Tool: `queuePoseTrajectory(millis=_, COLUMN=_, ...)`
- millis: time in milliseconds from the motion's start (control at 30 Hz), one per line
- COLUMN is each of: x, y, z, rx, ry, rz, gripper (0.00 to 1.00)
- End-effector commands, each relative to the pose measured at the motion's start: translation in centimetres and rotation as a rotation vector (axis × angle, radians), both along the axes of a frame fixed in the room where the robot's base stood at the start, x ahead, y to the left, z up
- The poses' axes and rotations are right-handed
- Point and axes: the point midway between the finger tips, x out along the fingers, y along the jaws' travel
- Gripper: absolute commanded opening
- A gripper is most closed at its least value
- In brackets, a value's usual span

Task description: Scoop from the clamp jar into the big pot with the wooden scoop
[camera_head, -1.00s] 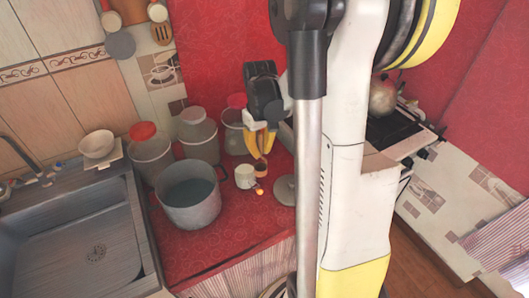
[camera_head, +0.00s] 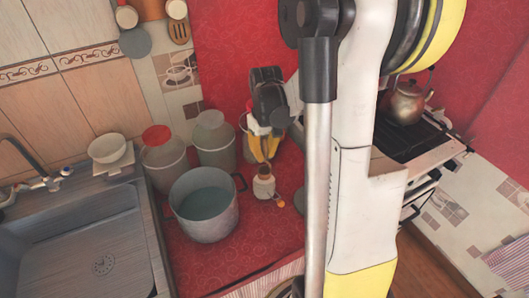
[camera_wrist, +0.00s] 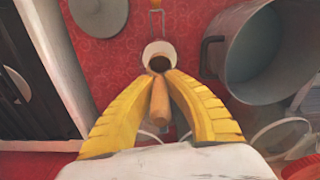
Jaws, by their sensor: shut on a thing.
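My gripper (camera_head: 265,158) is shut on the handle of the wooden scoop (camera_wrist: 159,100), which points down between the yellow fingers. The small white clamp jar (camera_head: 264,188) stands open on the red counter, directly below the gripper. In the wrist view the jar (camera_wrist: 158,48) shows its pale rim around a dark brown middle, at the scoop's far end. I cannot tell how deep the scoop's bowl sits in the mouth. The big pot (camera_head: 204,222), grey metal with bluish-grey contents, stands left of the jar; it is at right in the wrist view (camera_wrist: 240,50).
A red-lidded container (camera_head: 165,160) and a white-lidded one (camera_head: 214,145) stand behind the pot. Another container is partly hidden behind my gripper. The sink (camera_head: 80,245) is at left, the stove with a kettle (camera_head: 404,104) at right. A grey disc (camera_wrist: 98,16) lies near the jar.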

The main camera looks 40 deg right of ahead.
Motion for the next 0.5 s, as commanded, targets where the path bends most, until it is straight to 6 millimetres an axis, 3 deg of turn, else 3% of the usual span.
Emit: queuePoseTrajectory(millis=500, x=0.0, y=0.0, z=-4.9, rx=0.0, ry=0.0, rz=0.0, gripper=0.0)
